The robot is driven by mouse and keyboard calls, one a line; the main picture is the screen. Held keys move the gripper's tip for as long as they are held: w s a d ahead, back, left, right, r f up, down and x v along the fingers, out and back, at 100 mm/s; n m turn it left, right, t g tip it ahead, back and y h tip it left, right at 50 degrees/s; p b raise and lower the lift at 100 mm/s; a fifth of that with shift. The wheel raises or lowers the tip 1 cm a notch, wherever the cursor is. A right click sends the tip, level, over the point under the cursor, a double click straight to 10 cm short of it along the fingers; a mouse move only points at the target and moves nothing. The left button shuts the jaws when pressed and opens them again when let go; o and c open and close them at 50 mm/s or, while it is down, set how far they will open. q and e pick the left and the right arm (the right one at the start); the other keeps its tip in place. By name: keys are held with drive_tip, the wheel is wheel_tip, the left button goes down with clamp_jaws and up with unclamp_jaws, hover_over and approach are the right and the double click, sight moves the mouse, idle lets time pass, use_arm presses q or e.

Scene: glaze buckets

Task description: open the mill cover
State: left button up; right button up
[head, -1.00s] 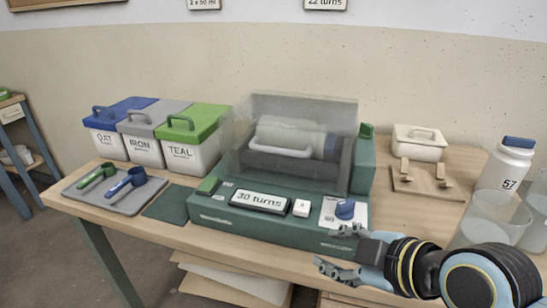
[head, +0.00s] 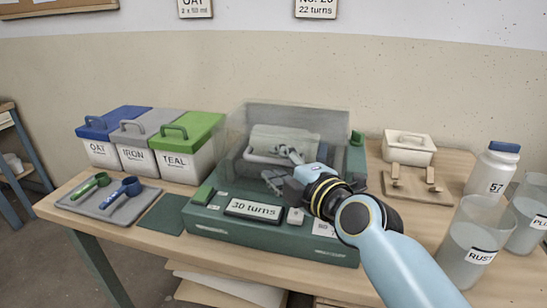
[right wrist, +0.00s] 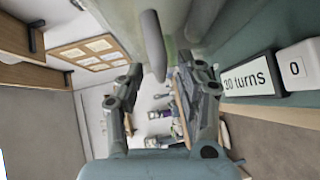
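The green mill (head: 270,238) stands mid-table with its see-through cover (head: 300,115) down over a pale drum. A pale bar handle (head: 262,158) runs across the cover's front. My right gripper (head: 280,168) is at the front of the cover, by the right part of the handle. In the right wrist view my gripper (right wrist: 160,70) has its fingers spread wide, with a grey rounded bar (right wrist: 152,42), apparently the handle, between them. I cannot tell whether either finger touches it. My left gripper is not in view.
Blue, grey and green lidded bins (head: 188,150) stand left of the mill, behind a tray (head: 108,205) with two scoops.

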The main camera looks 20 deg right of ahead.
drive_tip(key=shift+x, duration=0.95)
drive_tip(key=shift+c, duration=0.4)
clamp_jaws()
